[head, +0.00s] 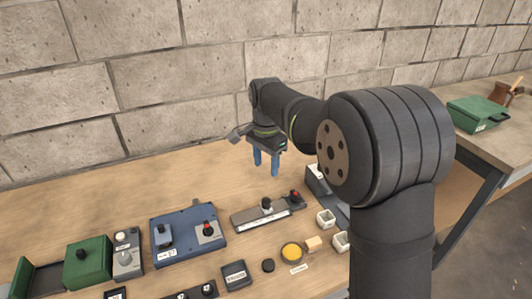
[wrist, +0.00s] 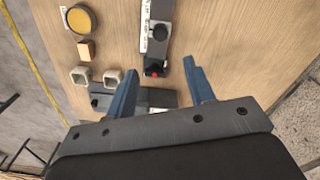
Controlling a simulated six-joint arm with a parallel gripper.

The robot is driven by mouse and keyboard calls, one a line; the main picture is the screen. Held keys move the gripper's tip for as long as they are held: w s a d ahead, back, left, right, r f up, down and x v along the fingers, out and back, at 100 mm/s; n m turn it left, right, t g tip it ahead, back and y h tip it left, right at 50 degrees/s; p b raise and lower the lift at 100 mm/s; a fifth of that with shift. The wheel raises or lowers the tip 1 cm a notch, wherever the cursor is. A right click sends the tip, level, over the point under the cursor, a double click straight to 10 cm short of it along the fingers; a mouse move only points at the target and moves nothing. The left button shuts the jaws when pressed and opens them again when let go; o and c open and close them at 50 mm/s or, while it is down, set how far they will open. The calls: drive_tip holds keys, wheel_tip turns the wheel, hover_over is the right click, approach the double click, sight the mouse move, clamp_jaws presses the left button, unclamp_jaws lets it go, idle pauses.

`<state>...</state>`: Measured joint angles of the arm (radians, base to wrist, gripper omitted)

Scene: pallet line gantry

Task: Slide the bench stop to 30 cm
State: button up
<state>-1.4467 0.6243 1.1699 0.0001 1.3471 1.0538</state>
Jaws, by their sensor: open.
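The bench stop appears to be the grey rail (head: 245,217) with a white scale strip along its front edge, lying on the wooden bench. A dark-knobbed slider (head: 267,205) stands on it right of the middle, and a red knob (head: 295,196) is at its right end. The scale numbers are too small to read. My gripper (head: 266,168) is open and empty, above and behind the rail. Its two blue fingers (wrist: 159,70) also show in the wrist view, apart from the rail.
A yellow round piece (head: 291,253), a wooden block (head: 314,243) and small white cups (head: 325,218) lie in front. A block wall (head: 150,90) rises behind the bench.

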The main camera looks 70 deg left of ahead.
sight(266, 200)
drive_tip(key=shift+r, duration=1.75)
drive_tip(key=shift+f, duration=0.15)
wheel_tip(266, 200, down, 17)
drive_tip(key=shift+f, duration=0.1)
